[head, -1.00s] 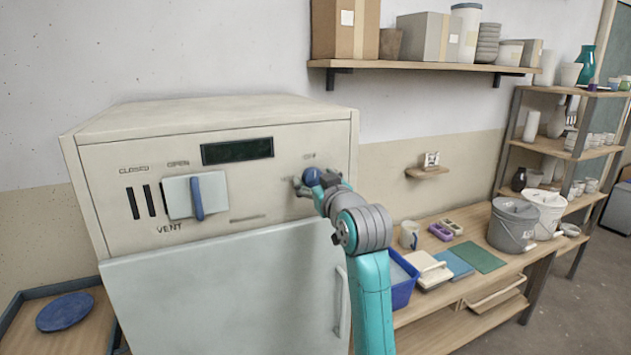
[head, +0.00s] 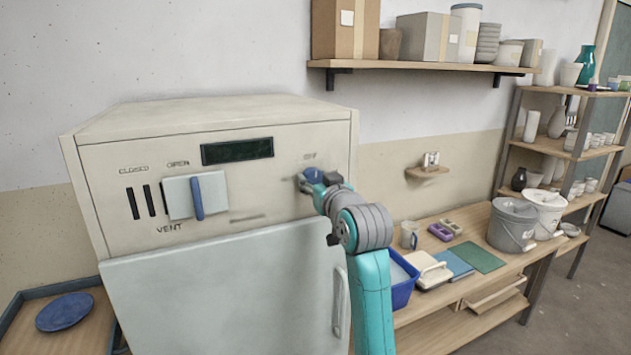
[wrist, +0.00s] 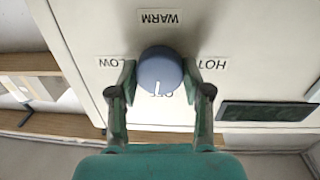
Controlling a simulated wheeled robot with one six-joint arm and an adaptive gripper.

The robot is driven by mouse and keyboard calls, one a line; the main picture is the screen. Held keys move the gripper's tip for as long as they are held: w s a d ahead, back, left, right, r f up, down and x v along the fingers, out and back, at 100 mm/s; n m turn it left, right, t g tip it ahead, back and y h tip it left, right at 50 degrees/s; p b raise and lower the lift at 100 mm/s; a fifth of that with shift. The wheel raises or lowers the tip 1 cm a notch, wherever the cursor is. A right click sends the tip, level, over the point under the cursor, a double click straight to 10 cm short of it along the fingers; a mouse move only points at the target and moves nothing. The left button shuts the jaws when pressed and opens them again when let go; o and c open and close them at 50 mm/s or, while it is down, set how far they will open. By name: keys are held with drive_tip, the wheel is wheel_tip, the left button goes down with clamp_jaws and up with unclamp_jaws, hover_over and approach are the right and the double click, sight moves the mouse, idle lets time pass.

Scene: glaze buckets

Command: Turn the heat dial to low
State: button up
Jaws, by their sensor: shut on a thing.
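The heat dial (wrist: 160,70) is a round blue-grey knob on the kiln's cream front panel. In the head view the dial (head: 313,175) is partly hidden by my gripper (head: 311,184). In the wrist view my gripper (wrist: 158,82) has one finger on each side of the dial and is shut on it. The dial's white mark points down in that view, at the partly hidden OFF label (wrist: 165,95). The LOW label (wrist: 109,61) is at left, WARM (wrist: 160,17) at top and HOT (wrist: 212,64) at right, all upside down or turned.
The kiln (head: 225,280) has a dark display (head: 237,151) left of the dial and a vent slider (head: 196,198) farther left. A workbench (head: 470,275) with a blue bin (head: 404,290) and buckets (head: 512,226) stands to the right. A wall shelf (head: 430,66) is above.

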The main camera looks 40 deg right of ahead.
drive_tip(key=m, duration=0.7)
drive_tip(key=shift+m, duration=0.4)
drive_tip(key=m, duration=0.4)
drive_tip(key=shift+y, duration=0.4)
drive_tip(key=shift+d+m, duration=0.1)
drive_tip(key=shift+m, duration=1.8)
drive_tip(key=o, duration=1.2)
drive_tip(key=shift+c, duration=0.2)
drive_tip(key=shift+s, duration=0.1)
